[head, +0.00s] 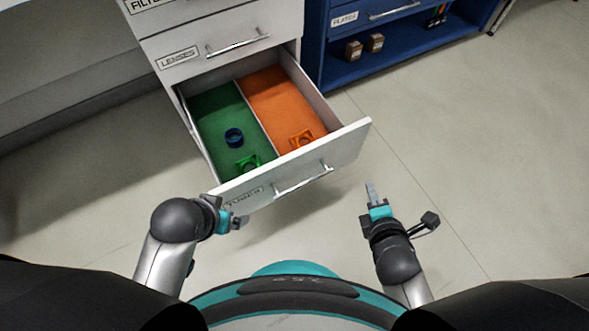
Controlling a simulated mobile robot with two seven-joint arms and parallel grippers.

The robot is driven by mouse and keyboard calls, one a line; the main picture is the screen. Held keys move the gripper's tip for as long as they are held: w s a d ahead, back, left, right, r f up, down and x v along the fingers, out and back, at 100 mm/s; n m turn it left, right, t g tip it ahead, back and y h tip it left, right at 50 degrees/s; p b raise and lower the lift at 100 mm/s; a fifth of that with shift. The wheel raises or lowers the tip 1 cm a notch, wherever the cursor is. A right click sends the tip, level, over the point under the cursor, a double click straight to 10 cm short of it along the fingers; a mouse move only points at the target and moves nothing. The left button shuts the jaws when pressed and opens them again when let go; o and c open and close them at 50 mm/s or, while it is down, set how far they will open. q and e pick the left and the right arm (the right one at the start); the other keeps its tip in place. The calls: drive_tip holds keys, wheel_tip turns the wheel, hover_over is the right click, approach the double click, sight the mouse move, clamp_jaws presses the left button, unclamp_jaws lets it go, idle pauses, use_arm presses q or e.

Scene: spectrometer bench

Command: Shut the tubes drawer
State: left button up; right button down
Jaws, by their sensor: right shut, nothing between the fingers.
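The tubes drawer (349,140) is pulled out at the bottom of a white cabinet. Its front carries a partly readable label and a silver bar handle (303,180). A divider splits it into a green-lined left part and an orange-lined right part. My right gripper (371,190) is shut and empty, just in front of the drawer front's right end and apart from the handle. My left gripper (240,222) is by the front's lower left end, left of the handle; its fingers are too small to read, and I cannot tell whether it touches.
The green part holds a blue ring (234,137) and a green piece (248,164); the orange part holds an orange piece (302,139). The lenses drawer (215,50) above is shut. A blue cabinet (400,50) stands at right. Floor at right is clear.

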drive_tip(key=s+a+n+t+y, duration=0.25)
drive_tip(key=a+n, duration=0.25)
drive_tip(key=n, duration=0.5)
drive_tip(key=n+g+y, duration=0.1)
drive_tip(key=n+y, duration=0.4)
drive_tip(key=n, duration=0.5)
approach(288, 163)
drive_tip(key=b+x, duration=0.3)
drive_tip(key=x, duration=0.2)
drive_tip(key=shift+w+f, duration=0.1)
drive_tip(key=shift+f, duration=0.15)
use_arm(q)
drive_tip(key=shift+t+h, duration=0.3)
drive_tip(key=shift+t, duration=0.6)
drive_tip(key=shift+w+d+r, duration=0.2)
drive_tip(key=shift+r, duration=0.65)
drive_tip(key=shift+w+d+r, duration=0.15)
drive_tip(key=shift+r, duration=0.7)
drive_tip(key=shift+w+d+r, duration=0.2)
drive_tip(key=shift+r, duration=0.65)
use_arm(e)
drive_tip(key=shift+w+a, duration=0.4)
drive_tip(key=shift+w, duration=0.15)
